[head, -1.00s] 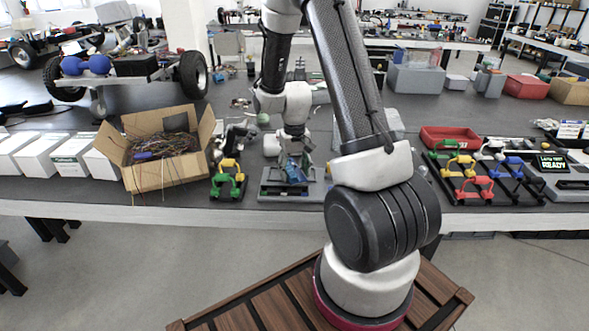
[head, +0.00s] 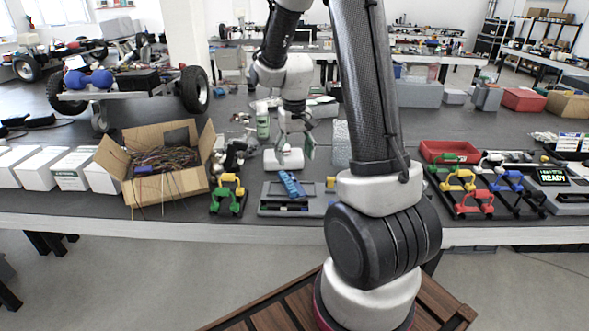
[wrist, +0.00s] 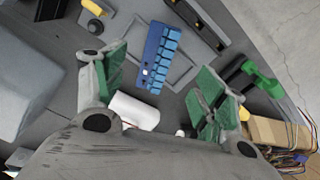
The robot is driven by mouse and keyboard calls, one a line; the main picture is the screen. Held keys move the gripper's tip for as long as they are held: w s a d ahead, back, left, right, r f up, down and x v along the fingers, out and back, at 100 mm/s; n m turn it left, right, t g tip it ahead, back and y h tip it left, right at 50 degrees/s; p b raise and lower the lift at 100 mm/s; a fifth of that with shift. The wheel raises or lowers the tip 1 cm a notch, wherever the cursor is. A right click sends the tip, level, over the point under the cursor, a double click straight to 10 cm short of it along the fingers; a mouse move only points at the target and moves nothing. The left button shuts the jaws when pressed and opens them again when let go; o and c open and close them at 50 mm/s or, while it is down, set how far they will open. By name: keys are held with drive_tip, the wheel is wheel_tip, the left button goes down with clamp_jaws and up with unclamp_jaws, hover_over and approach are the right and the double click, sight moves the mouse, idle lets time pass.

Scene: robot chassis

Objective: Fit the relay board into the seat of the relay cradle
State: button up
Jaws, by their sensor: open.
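The blue relay board (head: 291,184) lies on the grey relay cradle (head: 268,209). In the wrist view the board (wrist: 160,58) lies slanted across the raised rectangular frame of the cradle (wrist: 190,72), skewed to its sides. I cannot tell whether any part of it is down in the seat. My gripper (head: 297,143) is above and behind the cradle, apart from the board. In the wrist view its green-padded fingers (wrist: 160,80) are spread wide with nothing held between them.
A white cylinder (head: 284,159) lies behind the cradle. Green and yellow clamps (head: 228,196) and an open box of wires (head: 165,184) stand to the left. A red tray (head: 449,151) and a rack of coloured clamps (head: 484,190) are to the right.

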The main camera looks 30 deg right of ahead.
drive_tip(key=s+a+r+n+t, duration=0.1)
drive_tip(key=s+a+r+t, duration=0.15)
drive_tip(key=s+r, duration=0.95)
drive_tip(key=s+a+r+t, duration=0.1)
drive_tip(key=s+r, duration=0.1)
drive_tip(key=s, duration=0.3)
drive_tip(key=s+a+r+n, duration=0.1)
drive_tip(key=s+r, duration=0.2)
drive_tip(key=s, duration=0.2)
drive_tip(key=shift+s+a+r+t, duration=0.25)
drive_tip(key=shift+a+r+t, duration=0.1)
drive_tip(key=shift+a, duration=0.05)
drive_tip(key=shift+o, duration=0.4)
